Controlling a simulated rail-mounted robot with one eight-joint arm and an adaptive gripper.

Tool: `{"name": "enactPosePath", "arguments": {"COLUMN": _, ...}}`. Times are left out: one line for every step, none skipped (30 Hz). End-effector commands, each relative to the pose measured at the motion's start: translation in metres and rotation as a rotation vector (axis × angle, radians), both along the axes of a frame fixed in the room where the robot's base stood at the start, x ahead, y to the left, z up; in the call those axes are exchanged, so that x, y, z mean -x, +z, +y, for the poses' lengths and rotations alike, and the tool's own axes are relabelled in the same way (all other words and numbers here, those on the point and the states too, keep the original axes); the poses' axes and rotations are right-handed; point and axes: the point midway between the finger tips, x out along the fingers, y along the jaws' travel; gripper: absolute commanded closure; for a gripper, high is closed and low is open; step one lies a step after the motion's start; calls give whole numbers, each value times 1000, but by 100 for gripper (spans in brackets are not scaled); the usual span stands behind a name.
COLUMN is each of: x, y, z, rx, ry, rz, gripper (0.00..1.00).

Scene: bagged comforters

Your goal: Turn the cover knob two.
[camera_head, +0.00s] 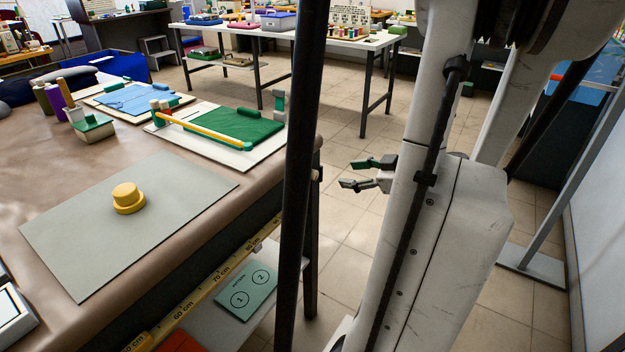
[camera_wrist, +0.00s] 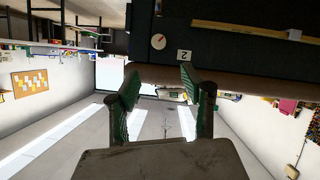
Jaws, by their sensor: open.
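A yellow round knob (camera_head: 128,197) with a wider base stands on a flat grey plate (camera_head: 75,235) on the brown-covered table. It bears no readable number. My gripper (camera_head: 351,174) is open and empty, over the floor to the right of the table and well apart from the yellow knob. In the wrist view, which looks upside down, my gripper's green-padded fingers (camera_wrist: 159,74) are spread. I cannot tell whether the dial is a knob.
A green card (camera_head: 248,291) with circles marked 1 and 2 lies below the table edge, near a yellow ruler (camera_head: 195,297). A green board (camera_head: 235,127) with a yellow bar lies farther back. A dark post stands between the table and my gripper.

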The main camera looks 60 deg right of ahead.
Motion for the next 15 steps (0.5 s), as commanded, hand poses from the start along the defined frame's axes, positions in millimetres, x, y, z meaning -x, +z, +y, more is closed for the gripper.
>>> {"name": "enactPosePath", "arguments": {"x": 5, "y": -4, "z": -1, "rx": 8, "ry": -2, "rz": -9, "gripper": 58}}
{"name": "enactPosePath", "arguments": {"x": 7, "y": -5, "z": 0, "rx": 12, "ry": -1, "rz": -12, "gripper": 58}}
{"name": "enactPosePath", "arguments": {"x": 8, "y": -6, "z": 0, "rx": 15, "ry": 0, "rz": -15, "gripper": 58}}
{"name": "enactPosePath", "arguments": {"x": 8, "y": -6, "z": 0, "rx": 16, "ry": 0, "rz": -17, "gripper": 58}}
{"name": "enactPosePath", "arguments": {"x": 7, "y": -7, "z": 0, "rx": 18, "ry": 2, "rz": -18, "gripper": 58}}
{"name": "enactPosePath", "arguments": {"x": 5, "y": -7, "z": 0, "rx": 19, "ry": 3, "rz": -17, "gripper": 58}}
{"name": "enactPosePath", "arguments": {"x": 3, "y": -8, "z": 0, "rx": 19, "ry": 3, "rz": -17, "gripper": 58}}
{"name": "enactPosePath", "arguments": {"x": 0, "y": -9, "z": 0, "rx": 19, "ry": 3, "rz": -17, "gripper": 58}}
{"name": "enactPosePath", "arguments": {"x": -4, "y": -11, "z": -1, "rx": 19, "ry": 4, "rz": -17, "gripper": 58}}
{"name": "enactPosePath", "arguments": {"x": -7, "y": -12, "z": -1, "rx": 19, "ry": 5, "rz": -17, "gripper": 58}}
{"name": "enactPosePath", "arguments": {"x": -12, "y": -14, "z": -1, "rx": 19, "ry": 5, "rz": -17, "gripper": 58}}
{"name": "enactPosePath", "arguments": {"x": -17, "y": -16, "z": -1, "rx": 19, "ry": 5, "rz": -17, "gripper": 58}}
{"name": "enactPosePath", "arguments": {"x": -22, "y": -18, "z": -2, "rx": 19, "ry": 6, "rz": -17, "gripper": 58}}
{"name": "enactPosePath", "arguments": {"x": -27, "y": -20, "z": -2, "rx": 18, "ry": 6, "rz": -17, "gripper": 58}}
{"name": "enactPosePath", "arguments": {"x": -33, "y": -23, "z": -3, "rx": 18, "ry": 5, "rz": -17, "gripper": 58}}
